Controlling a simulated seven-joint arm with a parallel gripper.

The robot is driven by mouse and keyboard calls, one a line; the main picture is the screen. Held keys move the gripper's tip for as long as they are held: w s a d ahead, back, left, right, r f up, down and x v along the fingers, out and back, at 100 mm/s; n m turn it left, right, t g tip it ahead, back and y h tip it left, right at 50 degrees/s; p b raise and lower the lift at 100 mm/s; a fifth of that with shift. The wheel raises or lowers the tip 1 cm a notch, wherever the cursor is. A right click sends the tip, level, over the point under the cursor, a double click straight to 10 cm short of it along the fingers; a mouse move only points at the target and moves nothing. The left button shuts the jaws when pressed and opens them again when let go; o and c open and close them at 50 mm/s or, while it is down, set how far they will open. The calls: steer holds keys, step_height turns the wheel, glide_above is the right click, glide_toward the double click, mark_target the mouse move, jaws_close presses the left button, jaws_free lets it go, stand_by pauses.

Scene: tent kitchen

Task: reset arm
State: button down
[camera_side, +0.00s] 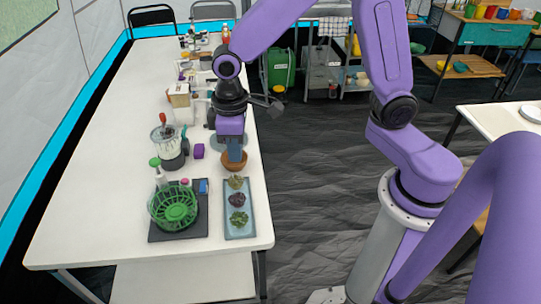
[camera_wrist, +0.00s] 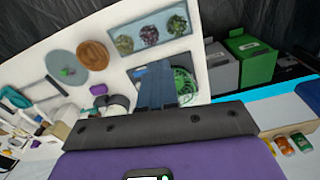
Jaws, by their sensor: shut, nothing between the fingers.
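My purple arm reaches in from the right over the white table (camera_side: 100,150). My gripper (camera_side: 236,153) points down above the table, near the brown bowl (camera_side: 234,165). In the wrist view my gripper (camera_wrist: 156,86) shows its blue fingers together, shut with nothing held. There the fingers cover part of the black mat with the green basket (camera_wrist: 184,80). The brown bowl (camera_wrist: 93,54) lies apart from the fingers in that view. The exact height of the fingertips above the table cannot be told.
A blue-grey tray (camera_side: 250,223) holds several leafy heads beside the green basket (camera_side: 173,207) on its mat. A blender (camera_side: 168,145), purple block (camera_side: 199,151) and carton (camera_side: 180,96) stand left of my gripper. The table's left side is clear.

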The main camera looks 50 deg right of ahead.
steer(key=s+d+r+n, duration=0.2)
steer(key=s+d, duration=0.3)
steer(key=s, duration=0.5)
steer(key=s+d+r+n, duration=0.3)
steer(key=s+d, duration=0.2)
steer(key=s, duration=0.5)
